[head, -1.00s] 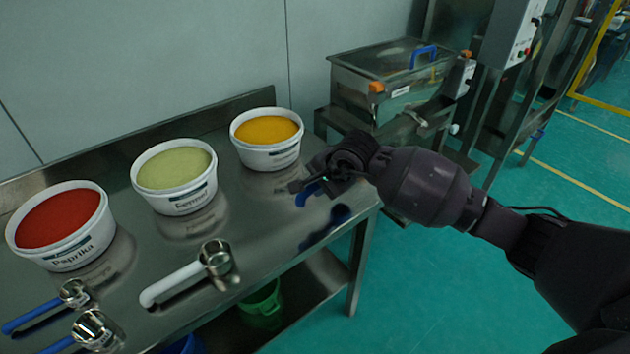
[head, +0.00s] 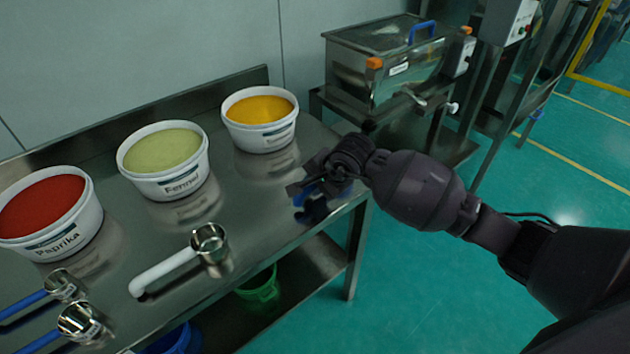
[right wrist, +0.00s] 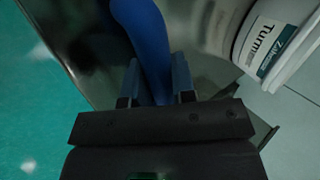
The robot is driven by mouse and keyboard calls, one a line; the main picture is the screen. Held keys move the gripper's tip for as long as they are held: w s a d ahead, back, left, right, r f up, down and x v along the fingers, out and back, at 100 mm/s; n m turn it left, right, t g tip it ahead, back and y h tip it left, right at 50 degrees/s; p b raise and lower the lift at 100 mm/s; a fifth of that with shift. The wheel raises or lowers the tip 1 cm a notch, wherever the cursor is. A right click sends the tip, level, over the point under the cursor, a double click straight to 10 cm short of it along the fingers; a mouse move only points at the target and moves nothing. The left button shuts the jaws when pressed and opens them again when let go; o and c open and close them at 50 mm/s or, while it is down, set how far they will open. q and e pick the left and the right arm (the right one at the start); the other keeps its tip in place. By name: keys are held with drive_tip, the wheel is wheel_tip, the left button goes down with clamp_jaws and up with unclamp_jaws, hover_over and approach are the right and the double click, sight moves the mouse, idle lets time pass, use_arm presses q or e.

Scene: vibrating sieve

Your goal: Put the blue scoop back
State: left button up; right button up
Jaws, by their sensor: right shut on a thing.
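My right gripper (head: 312,183) is at the right end of the steel table (head: 262,205), to the right of the white-handled scoop. It is shut on the blue scoop (head: 305,196), of which only a bit of blue shows in the head view, low over the tabletop. In the right wrist view the blue handle (right wrist: 146,35) runs up from between the fingers (right wrist: 155,82). The scoop's cup is out of view or hidden. I cannot tell whether the scoop touches the table. My left gripper is not in view.
Tubs of paprika (head: 68,238), fennel (head: 178,184) and turmeric (head: 260,141) line the table's back. A white-handled scoop (head: 165,270) and two other blue-handled scoops (head: 30,299) lie in front. The sieve machine (head: 385,75) stands behind the right end.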

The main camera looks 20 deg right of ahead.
drive_tip(key=shift+f, duration=0.25)
idle(0.4)
drive_tip(key=o, duration=1.3)
drive_tip(key=shift+o, duration=0.8)
drive_tip(key=shift+f, duration=0.1)
drive_tip(key=shift+s+f, duration=0.1)
drive_tip(key=shift+c, duration=0.2)
